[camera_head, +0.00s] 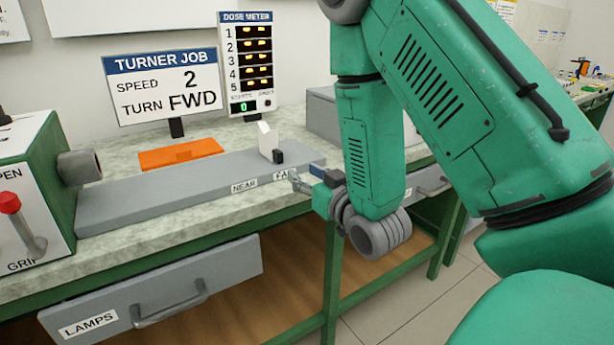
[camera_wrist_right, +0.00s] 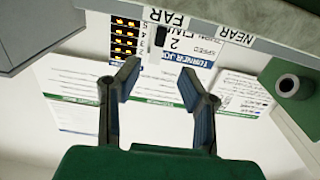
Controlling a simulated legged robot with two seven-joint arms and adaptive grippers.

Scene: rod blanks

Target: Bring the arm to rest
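My right arm, green with grey joints, comes in from the right of the head view and bends down in front of the bench. Its gripper (camera_head: 303,177) is at the bench's front edge, near the FAR label of the grey lathe bed (camera_head: 165,188). In the right wrist view the two fingers of the gripper (camera_wrist_right: 158,68) stand apart with nothing held between them. My left gripper is in neither view.
The green lathe head (camera_head: 35,150), with a red-knobbed lever (camera_head: 22,220), stands at the left. Behind the bed are an orange plate (camera_head: 180,153), the TURNER JOB sign (camera_head: 160,85) and the dose meter (camera_head: 248,62). The LAMPS drawer (camera_head: 150,295) sticks out below.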

